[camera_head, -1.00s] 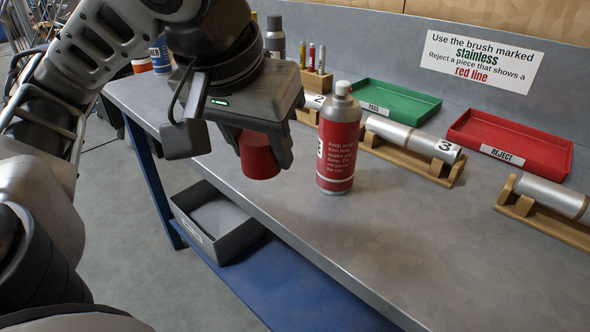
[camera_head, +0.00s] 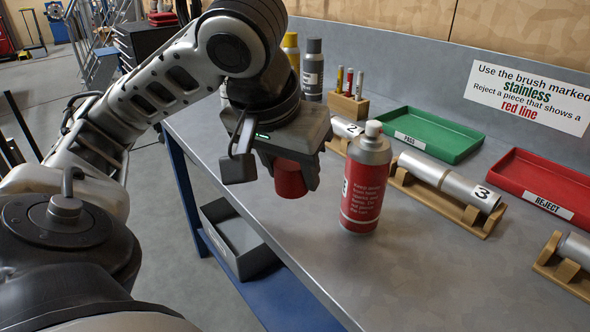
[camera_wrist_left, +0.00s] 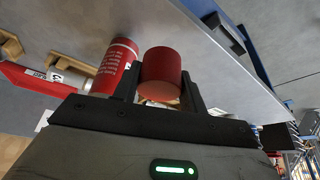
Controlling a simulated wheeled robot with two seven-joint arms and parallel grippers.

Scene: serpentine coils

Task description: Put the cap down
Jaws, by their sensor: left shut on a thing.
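The red cap (camera_head: 290,179) is held between the fingers of my left gripper (camera_head: 293,180), which is shut on it. In the head view the cap is near the table's left front edge, left of the red spray can. I cannot tell whether it touches the table. In the left wrist view the cap (camera_wrist_left: 161,72) sits between the two dark fingers (camera_wrist_left: 160,88). The spray can (camera_head: 364,190) stands upright on the grey table (camera_head: 440,275), with a white nozzle and no cap on it. It also shows in the left wrist view (camera_wrist_left: 116,66). My right gripper is not in view.
Numbered metal tubes (camera_head: 449,182) rest on wooden cradles behind the can. A green PASS tray (camera_head: 462,143) and a red REJECT tray (camera_head: 535,172) lie farther back. Brushes stand in a wooden block (camera_head: 348,106). A grey bin (camera_head: 240,240) sits on the lower shelf. The front tabletop is clear.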

